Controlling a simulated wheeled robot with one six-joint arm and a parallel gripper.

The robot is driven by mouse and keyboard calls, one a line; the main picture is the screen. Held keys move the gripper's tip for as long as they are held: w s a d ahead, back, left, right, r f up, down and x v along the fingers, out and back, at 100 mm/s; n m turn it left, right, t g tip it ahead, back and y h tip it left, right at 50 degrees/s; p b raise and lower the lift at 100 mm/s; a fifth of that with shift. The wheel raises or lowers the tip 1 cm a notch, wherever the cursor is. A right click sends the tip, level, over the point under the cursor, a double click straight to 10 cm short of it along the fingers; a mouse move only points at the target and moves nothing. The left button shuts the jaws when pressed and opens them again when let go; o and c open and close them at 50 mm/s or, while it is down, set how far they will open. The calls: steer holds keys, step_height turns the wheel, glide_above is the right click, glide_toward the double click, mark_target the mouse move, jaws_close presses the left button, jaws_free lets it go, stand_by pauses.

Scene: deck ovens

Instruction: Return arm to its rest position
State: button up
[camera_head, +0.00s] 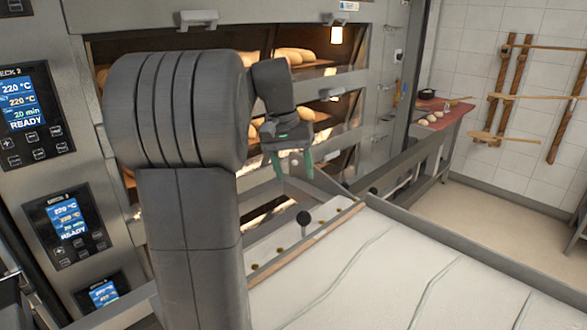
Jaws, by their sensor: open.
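My gripper (291,166) hangs in front of the deck oven, at the end of my arm. Its two green fingers point down and stand apart, with nothing seen between them. The grey links of my arm fill the left middle of the view and hide part of the oven (366,60).
Loaves (294,55) lie inside the lit oven decks. Control panels (20,103) reading READY are at the left. A red-topped table (448,124) with small dough pieces stands at the back right. Wooden peels (503,138) hang on the tiled wall. Floor at right is clear.

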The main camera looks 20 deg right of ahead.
mark_target(304, 223)
stand_by(0.5)
steer(key=f, duration=0.5)
steer(key=s+d+f, duration=0.1)
steer(key=f, duration=0.4)
steer(key=d+f, duration=0.1)
steer(key=f, duration=0.4)
steer(key=shift+s+d+f+b, duration=0.1)
steer(key=shift+s+f+b, duration=0.2)
steer(key=shift+b, duration=0.1)
steer(key=shift+r, duration=0.15)
